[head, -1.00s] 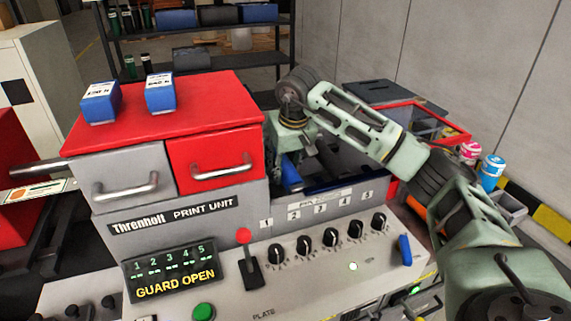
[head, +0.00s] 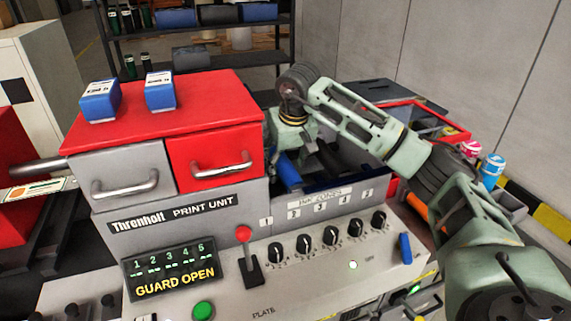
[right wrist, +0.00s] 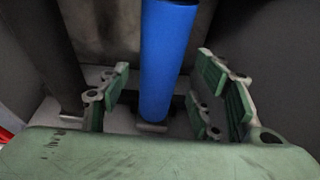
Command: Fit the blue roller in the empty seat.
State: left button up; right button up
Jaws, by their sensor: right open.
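The blue roller (head: 287,172) stands out in the open bay of the print unit, behind the numbered labels. In the right wrist view the blue roller (right wrist: 168,60) runs down from the top edge, and its short metal end (right wrist: 152,127) meets a grey ledge. I cannot tell whether that end is in a seat. My right gripper (right wrist: 160,95) is open, with the roller between its fingers and a gap on both sides. In the head view my right gripper (head: 290,137) is over the bay, its fingertips partly hidden. My left gripper is not in view.
A dark roller (right wrist: 40,50) lies left of the blue one in the wrist view. The red-topped housing (head: 215,95) stands left of the bay. The knob panel (head: 330,262) is in front. Pink and blue cans (head: 491,170) stand at the right.

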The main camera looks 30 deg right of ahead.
jog(key=v, duration=1.1)
